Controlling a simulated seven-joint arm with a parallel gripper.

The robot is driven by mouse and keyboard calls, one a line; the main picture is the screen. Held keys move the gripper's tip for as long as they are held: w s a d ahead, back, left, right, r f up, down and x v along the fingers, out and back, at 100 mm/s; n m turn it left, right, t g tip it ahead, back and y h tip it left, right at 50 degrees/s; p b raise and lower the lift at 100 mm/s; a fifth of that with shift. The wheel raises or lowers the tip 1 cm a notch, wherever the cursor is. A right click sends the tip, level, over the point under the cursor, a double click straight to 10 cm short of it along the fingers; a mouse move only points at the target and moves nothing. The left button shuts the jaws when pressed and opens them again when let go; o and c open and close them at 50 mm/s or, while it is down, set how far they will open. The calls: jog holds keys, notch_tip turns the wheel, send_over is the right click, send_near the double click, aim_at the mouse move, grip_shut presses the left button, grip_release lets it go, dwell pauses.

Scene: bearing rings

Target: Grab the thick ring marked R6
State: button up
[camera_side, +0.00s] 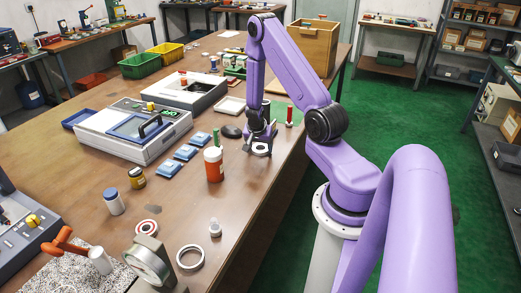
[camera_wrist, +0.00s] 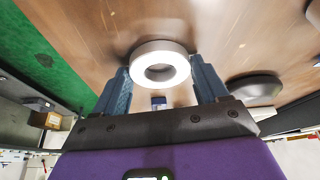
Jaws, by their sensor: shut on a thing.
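A thick pale ring (camera_wrist: 181,66) sits between the two blue fingers of my gripper (camera_wrist: 160,68) in the wrist view, with its round hole facing the camera. The fingers press on its opposite outer sides, so my gripper is shut on it. In the side view my gripper (camera_side: 260,139) points down near the table's right edge, with the ring (camera_side: 262,154) at its tips. I cannot read any marking on the ring. I cannot tell whether it touches the tabletop. Another pale ring (camera_side: 181,263) lies flat at the front of the table.
An orange-red jar (camera_side: 214,168) and a dark rounded object (camera_side: 232,131) stand left of my gripper. A small red-topped post (camera_side: 289,113) is to its right. Several blue blocks (camera_side: 186,152) lie further left. The table front right of the jar is mostly clear.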

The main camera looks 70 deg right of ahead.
aim_at(260, 149)
jog(key=shift+r, duration=0.15)
notch_tip(260, 149, up, 10)
dwell(0.8)
